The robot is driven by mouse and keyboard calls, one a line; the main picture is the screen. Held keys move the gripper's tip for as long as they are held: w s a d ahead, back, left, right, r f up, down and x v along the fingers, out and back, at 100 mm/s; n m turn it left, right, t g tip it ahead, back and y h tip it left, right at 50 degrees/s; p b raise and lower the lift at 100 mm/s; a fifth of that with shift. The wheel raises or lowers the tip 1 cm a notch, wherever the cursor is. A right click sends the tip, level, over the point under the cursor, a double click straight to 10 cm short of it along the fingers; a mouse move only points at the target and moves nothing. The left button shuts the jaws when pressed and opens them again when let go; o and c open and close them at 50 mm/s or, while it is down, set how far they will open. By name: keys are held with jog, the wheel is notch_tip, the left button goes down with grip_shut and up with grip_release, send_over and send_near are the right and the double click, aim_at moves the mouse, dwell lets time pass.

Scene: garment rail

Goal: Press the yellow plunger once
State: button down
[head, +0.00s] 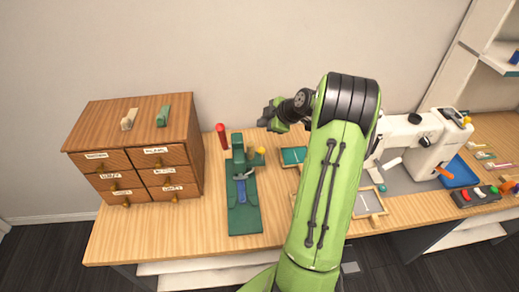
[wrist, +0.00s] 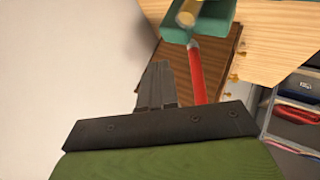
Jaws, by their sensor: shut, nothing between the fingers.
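The yellow plunger (head: 261,150) sticks out at the right of the head of a green press (head: 244,210) on the wooden table.
A wooden drawer cabinet (head: 85,125) with labelled drawers stands left of the press. A teal tray (head: 293,156) lies to its right, partly behind my arm. A white sewing machine (head: 432,150) and a blue tray (head: 460,172) are farther right. Bare table shows in front of the cabinet.

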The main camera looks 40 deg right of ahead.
aim_at(263, 151)
notch_tip(263, 151, down, 9)
jog(key=b, duration=0.5)
jog(key=shift+r+b, duration=0.2)
jog(key=shift+b, duration=0.1)
jog(key=shift+f, duration=0.15)
jog(key=shift+f+b, duration=0.1)
jog(key=shift+b, duration=0.35)
dwell(1.0)
jog(key=shift+f+b, duration=0.25)
jog(key=shift+b, duration=0.25)
jog(key=shift+f+b, duration=0.85)
jog(key=shift+b, duration=0.05)
dwell(0.8)
jog(key=shift+r, duration=0.15)
jog(key=shift+r+p, duration=0.6)
jog(key=shift+r, duration=0.5)
